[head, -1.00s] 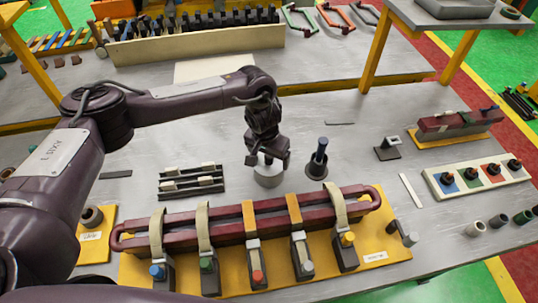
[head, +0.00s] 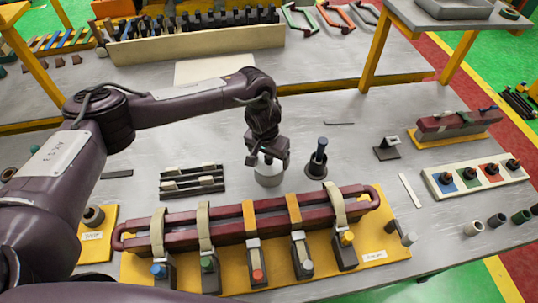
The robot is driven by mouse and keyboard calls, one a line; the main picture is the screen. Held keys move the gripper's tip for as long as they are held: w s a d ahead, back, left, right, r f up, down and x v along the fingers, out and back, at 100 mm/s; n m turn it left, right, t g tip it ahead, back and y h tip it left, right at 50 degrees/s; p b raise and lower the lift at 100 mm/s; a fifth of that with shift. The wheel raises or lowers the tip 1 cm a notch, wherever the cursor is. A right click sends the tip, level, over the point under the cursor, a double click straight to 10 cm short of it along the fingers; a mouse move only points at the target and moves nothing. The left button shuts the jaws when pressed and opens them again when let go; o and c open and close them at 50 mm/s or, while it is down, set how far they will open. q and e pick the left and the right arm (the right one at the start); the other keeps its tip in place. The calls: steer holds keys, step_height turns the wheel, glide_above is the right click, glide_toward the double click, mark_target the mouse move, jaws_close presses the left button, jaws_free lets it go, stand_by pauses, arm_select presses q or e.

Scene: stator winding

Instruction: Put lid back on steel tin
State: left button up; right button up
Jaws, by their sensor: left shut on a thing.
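The steel tin (head: 268,178) is a short pale-grey cylinder standing upright on the grey bench near the middle of the head view. My left gripper (head: 268,161) points down directly over it, its fingers at the level of the tin's top. It is shut on the lid, which is mostly hidden between the fingers; only a little pale grey shows there. I cannot tell whether the lid touches the rim. My right gripper is not in view.
A dark cup (head: 317,170) with a blue-handled tool stands just right of the tin. The strapped red coil on its yellow board (head: 385,228) lies in front. A dark rack (head: 190,183) is to the left. Bare bench lies behind the tin.

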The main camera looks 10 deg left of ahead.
arm_select(q)
steer(key=shift+f+p, duration=0.15)
steer(key=shift+p, duration=0.45)
stand_by(0.9)
stand_by(0.3)
steer(key=o, duration=0.8)
step_height(320, 180, up, 5)
steer(key=p, duration=0.5)
steer(key=shift+r+p, duration=0.95)
steer(key=shift+r, duration=0.05)
